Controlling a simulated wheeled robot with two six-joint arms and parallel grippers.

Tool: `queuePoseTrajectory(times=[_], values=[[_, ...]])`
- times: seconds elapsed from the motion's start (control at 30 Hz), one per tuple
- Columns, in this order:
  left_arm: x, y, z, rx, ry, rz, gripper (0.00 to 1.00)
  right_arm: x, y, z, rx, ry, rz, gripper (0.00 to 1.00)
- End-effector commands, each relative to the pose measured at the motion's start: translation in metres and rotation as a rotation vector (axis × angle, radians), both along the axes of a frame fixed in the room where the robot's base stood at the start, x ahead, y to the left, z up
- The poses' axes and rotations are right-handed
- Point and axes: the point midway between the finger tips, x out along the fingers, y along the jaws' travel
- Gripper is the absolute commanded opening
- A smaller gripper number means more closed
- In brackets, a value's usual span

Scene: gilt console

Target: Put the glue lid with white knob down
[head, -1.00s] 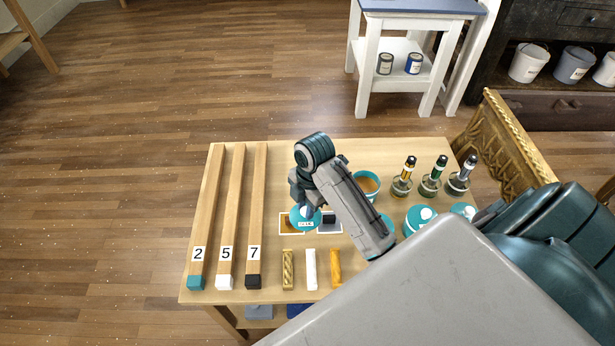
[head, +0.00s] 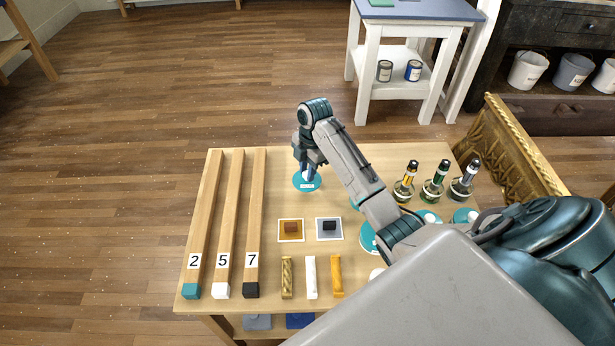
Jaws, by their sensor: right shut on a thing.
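A teal lid (head: 307,183) with a white label is at the back middle of the wooden table, in the head view. My right gripper (head: 308,169) points down over it and is shut on its knob, which the fingers mostly hide. The label is too small to read. I cannot tell whether the lid touches the tabletop or hangs just above it. A teal rim (head: 355,205) shows beside my right forearm, which covers most of it. My left gripper is not in view.
Two sample cards (head: 291,230) lie in front of the lid, with several short bars (head: 311,278) nearer. Long numbered sticks (head: 229,220) lie left. Stoppered bottles (head: 434,183) and teal-topped pots (head: 430,217) stand right. The tabletop (head: 283,195) around the lid is clear.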

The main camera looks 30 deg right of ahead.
Motion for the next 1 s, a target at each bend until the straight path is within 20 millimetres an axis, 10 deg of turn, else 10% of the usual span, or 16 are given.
queuePoseTrajectory(times=[0.6,0.63,0.73,1.0], values=[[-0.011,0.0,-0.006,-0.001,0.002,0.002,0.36,-0.001,0.001,-0.036,0.0,0.002,0.0,0.02],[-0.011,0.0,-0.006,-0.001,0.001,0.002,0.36,-0.001,0.0,-0.037,0.0,0.002,0.0,0.25],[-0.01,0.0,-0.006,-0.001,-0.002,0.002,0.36,-0.001,0.0,-0.037,0.0,0.001,0.0,0.45],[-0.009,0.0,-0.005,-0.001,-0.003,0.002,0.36,-0.001,0.001,-0.036,0.0,0.001,0.0,0.45]])
